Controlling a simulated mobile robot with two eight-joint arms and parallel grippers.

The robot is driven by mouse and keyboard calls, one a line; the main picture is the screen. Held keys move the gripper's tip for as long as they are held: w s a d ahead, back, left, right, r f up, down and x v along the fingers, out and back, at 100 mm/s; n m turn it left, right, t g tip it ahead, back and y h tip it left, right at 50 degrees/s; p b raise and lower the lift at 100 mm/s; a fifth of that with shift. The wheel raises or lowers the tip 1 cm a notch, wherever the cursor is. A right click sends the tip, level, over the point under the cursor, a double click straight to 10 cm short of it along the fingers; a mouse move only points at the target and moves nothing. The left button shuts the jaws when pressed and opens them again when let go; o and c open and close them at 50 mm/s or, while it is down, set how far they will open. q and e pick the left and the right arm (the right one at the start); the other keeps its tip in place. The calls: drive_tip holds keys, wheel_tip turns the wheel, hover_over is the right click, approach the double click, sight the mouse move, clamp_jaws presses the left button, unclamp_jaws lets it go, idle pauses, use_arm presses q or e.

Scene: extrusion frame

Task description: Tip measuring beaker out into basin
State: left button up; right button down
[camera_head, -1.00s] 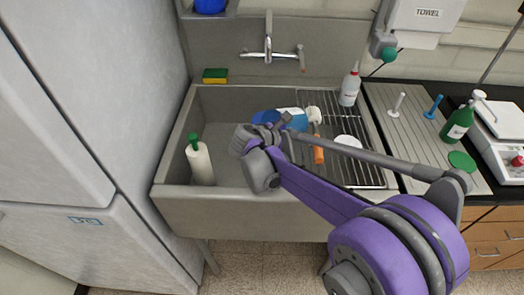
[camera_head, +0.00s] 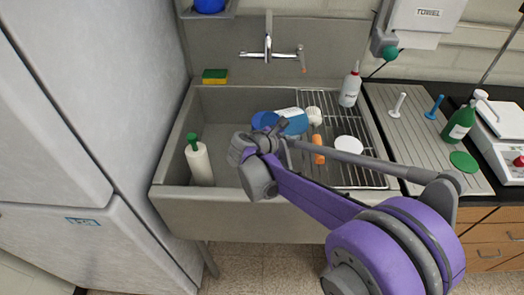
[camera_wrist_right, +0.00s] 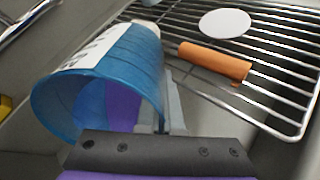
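The measuring beaker (camera_head: 295,126) is translucent blue with a white label. It is tipped onto its side in the air over the sink basin (camera_head: 250,218). The beaker (camera_wrist_right: 135,62) fills the left of the wrist view, with its open mouth towards the lower left. My right gripper (camera_head: 284,142) is at the beaker's side, and its grey finger (camera_wrist_right: 172,105) lies against the wall; it appears shut on the beaker. The other finger is hidden. I cannot tell whether any liquid is inside; purple shows through the mouth. My left gripper is out of view.
A wire rack (camera_head: 350,170) covers the basin's right side, with an orange-handled brush (camera_head: 318,150) and a white disc (camera_head: 348,144). A white bottle (camera_head: 350,88) stands at the back, and a green-capped white bottle (camera_head: 199,162) at the left. The faucet (camera_head: 268,48) is behind.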

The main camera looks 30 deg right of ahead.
idle(0.4)
drive_tip(key=shift+s+a+r+t+h+b, duration=0.15)
drive_tip(key=shift+a+r+h+b, duration=0.15)
drive_tip(key=shift+h+b, duration=0.2)
drive_tip(key=shift+a+r+t+h+b, duration=0.15)
drive_tip(key=shift+a+h+b, duration=0.2)
drive_tip(key=shift+h, duration=0.15)
idle(0.9)
drive_tip(key=shift+a+r+t+h+b, duration=0.25)
drive_tip(key=shift+r+h+b, duration=0.3)
drive_tip(key=shift+h+b, duration=0.35)
idle(1.1)
